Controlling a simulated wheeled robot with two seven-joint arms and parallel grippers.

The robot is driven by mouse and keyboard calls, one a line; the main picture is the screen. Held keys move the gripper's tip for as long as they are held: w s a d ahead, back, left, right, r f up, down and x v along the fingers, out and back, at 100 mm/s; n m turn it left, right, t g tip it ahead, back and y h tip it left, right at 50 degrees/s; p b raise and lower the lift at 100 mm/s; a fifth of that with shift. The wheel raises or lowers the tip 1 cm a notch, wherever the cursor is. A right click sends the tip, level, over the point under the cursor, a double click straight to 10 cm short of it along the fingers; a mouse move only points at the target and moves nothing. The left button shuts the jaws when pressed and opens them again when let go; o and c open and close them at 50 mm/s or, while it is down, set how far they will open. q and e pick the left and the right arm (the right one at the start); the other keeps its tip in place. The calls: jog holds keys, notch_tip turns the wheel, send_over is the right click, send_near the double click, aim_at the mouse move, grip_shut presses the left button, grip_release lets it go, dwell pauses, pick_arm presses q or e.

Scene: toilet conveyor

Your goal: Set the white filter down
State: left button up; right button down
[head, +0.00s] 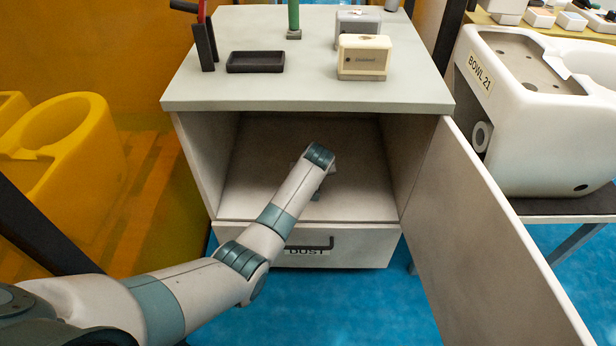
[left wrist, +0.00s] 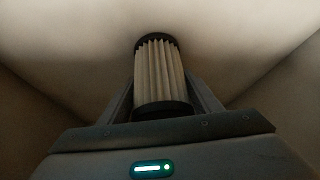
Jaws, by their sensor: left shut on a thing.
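The white filter (left wrist: 160,75) is a pleated cylinder with dark end caps. It shows in the left wrist view between the two fingers of my left gripper (left wrist: 163,95), which is shut on it. In the head view my left arm reaches into the open cabinet compartment, and the gripper (head: 322,180) is mostly hidden behind the wrist. The filter cannot be made out in the head view. Whether it touches a cabinet surface cannot be told. My right gripper is in neither view.
The cabinet (head: 290,95) has its door (head: 490,240) swung open to the right and a drawer (head: 350,255) marked DUST below. On top are a black tray (head: 256,62), a cream box (head: 363,58) and a grey box (head: 357,24). A white toilet bowl (head: 520,130) stands at right.

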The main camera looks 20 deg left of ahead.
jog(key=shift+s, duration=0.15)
pick_arm(q)
jog(key=shift+f, duration=0.15)
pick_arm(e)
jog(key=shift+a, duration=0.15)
pick_arm(q)
jog(key=o, duration=1.2)
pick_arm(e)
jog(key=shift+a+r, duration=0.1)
pick_arm(q)
jog(key=shift+s+d+r, duration=0.1)
jog(key=shift+s+r, duration=0.15)
jog(key=shift+r, duration=0.4)
jog(key=p+v, duration=0.3)
jog(key=v, duration=0.8)
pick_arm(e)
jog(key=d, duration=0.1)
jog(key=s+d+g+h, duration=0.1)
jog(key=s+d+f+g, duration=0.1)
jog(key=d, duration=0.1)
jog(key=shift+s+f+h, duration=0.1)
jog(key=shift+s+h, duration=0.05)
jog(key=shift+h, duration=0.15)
